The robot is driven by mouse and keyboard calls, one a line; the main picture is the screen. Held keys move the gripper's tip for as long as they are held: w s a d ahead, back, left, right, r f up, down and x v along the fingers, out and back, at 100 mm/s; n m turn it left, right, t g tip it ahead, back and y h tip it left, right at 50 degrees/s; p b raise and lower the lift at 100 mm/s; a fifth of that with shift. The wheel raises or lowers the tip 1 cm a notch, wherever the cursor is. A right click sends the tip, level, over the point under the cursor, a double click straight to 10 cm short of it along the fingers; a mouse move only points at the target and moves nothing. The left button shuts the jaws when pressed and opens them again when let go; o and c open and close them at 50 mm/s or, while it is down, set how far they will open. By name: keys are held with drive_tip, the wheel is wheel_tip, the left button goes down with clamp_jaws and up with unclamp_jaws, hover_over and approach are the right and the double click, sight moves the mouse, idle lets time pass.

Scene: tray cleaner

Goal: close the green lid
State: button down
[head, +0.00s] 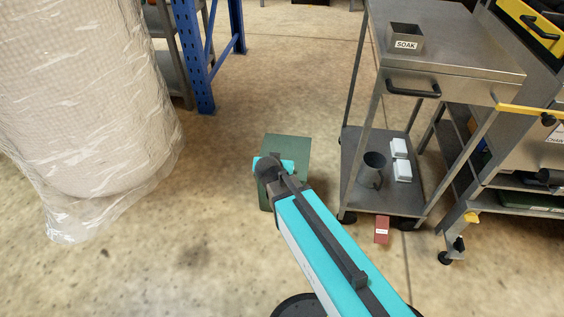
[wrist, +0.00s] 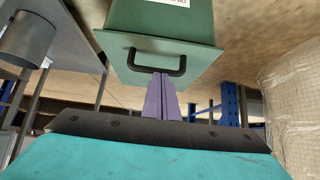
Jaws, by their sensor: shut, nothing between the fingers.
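A green box-like thing (head: 290,146) stands on the floor, partly hidden behind my arm in the head view. In the wrist view it fills the top middle, with a flat green face (wrist: 200,62), taken to be the green lid, that carries a black handle (wrist: 155,50). A label shows at the top edge. My gripper (wrist: 160,76) has its purple fingers shut together and empty, their tips right at the handle's bar. I cannot tell whether they touch it. The fingers are hidden in the head view. Whether the lid is open is unclear.
A grey cart (head: 455,56) stands to the right, with a SOAK bin (head: 405,40) on top and a metal cup (head: 371,169) below. A red block (head: 382,230) lies by its foot. A wrapped roll (head: 90,100) is at left. The floor between is clear.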

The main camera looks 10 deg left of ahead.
drive_tip(key=shift+s+f+b, duration=0.25)
drive_tip(key=shift+f+b, duration=0.15)
drive_tip(key=shift+f, duration=0.3)
drive_tip(key=shift+s+f+b, duration=0.25)
drive_tip(key=shift+f+b, duration=0.15)
drive_tip(key=shift+f, duration=0.3)
drive_tip(key=shift+d, duration=0.1)
drive_tip(key=shift+w, duration=0.1)
drive_tip(key=shift+w+r, duration=0.15)
drive_tip(key=shift+r, duration=0.35)
wheel_tip(320, 180, up, 5)
drive_tip(key=p, duration=0.3)
drive_tip(key=s+p, duration=0.2)
drive_tip(key=s, duration=0.1)
drive_tip(key=s+p, duration=0.1)
drive_tip(key=shift+s+a+f, duration=0.3)
drive_tip(key=shift+s+f, duration=0.1)
